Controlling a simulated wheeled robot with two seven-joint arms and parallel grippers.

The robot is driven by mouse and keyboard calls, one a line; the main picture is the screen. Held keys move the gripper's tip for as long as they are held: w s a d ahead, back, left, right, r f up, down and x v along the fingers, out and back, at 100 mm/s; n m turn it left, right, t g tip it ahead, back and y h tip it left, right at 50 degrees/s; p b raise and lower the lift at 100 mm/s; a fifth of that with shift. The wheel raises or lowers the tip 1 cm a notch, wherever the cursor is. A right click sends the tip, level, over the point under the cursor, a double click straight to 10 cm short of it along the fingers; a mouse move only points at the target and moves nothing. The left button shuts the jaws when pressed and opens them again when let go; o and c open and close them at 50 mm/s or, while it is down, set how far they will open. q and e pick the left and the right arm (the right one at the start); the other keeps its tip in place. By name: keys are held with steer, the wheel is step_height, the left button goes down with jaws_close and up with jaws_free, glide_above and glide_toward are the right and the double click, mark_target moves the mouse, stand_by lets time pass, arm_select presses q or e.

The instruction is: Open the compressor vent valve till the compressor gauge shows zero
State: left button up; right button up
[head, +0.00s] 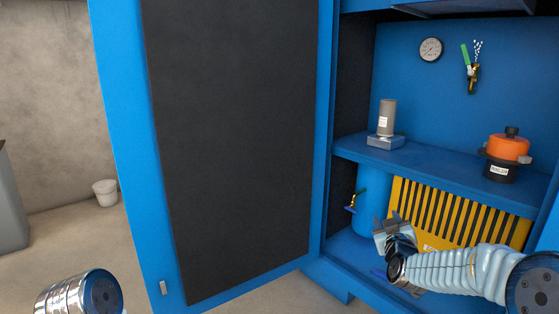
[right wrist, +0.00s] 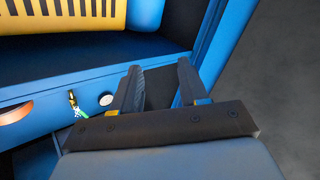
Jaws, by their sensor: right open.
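A round white gauge (head: 431,49) is on the blue back wall of the open cabinet; its needle is too small to read. To its right is a brass valve (head: 472,80) with a green handle (head: 465,54) tilted up and left, and white specks beside the handle. A gauge (right wrist: 106,99) and a green-handled valve (right wrist: 77,104) also show small in the right wrist view. My right gripper (head: 388,228) is open and empty, before the lower bay, below the shelf. My left gripper is out of view.
The blue shelf (head: 440,180) holds a grey cylinder (head: 388,115) and an orange-topped black unit (head: 507,148). A yellow striped panel (head: 465,215) is below. The open door (head: 235,140) stands at left. A white bucket (head: 105,193) is on the floor beyond.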

steer(key=s+a+f+m+g+y, duration=0.1)
steer(key=s+a+f+g, duration=0.25)
steer(key=f, duration=0.55)
steer(key=s+a+f+g+y, duration=0.15)
steer(key=s+f, duration=0.25)
steer(key=f, duration=0.5)
steer(key=s+a+f+m+g+y, duration=0.1)
steer(key=s+a+f+g, duration=0.25)
steer(key=f, duration=0.65)
steer(key=s+a+f+m+g+y, duration=0.1)
steer(key=s+a+f+g, duration=0.1)
steer(key=s+f, duration=0.4)
steer(key=s+a+f+m+g+y, duration=0.1)
steer(key=s+a+f+g, duration=0.15)
steer(key=s+f, duration=0.4)
steer(key=s+a+f+m+g, duration=0.1)
steer(key=s+a+g, duration=0.1)
steer(key=s, duration=0.5)
steer(key=s+a+f+g, duration=0.1)
steer(key=s+a+g, duration=0.1)
steer(key=s, duration=0.5)
arm_select(q)
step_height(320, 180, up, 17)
steer(key=p, duration=1.7)
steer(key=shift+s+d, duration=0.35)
arm_select(e)
step_height(320, 180, up, 17)
steer(key=shift+a+r+y, duration=0.15)
steer(key=shift+a+y, duration=0.05)
steer(key=shift+y, duration=0.25)
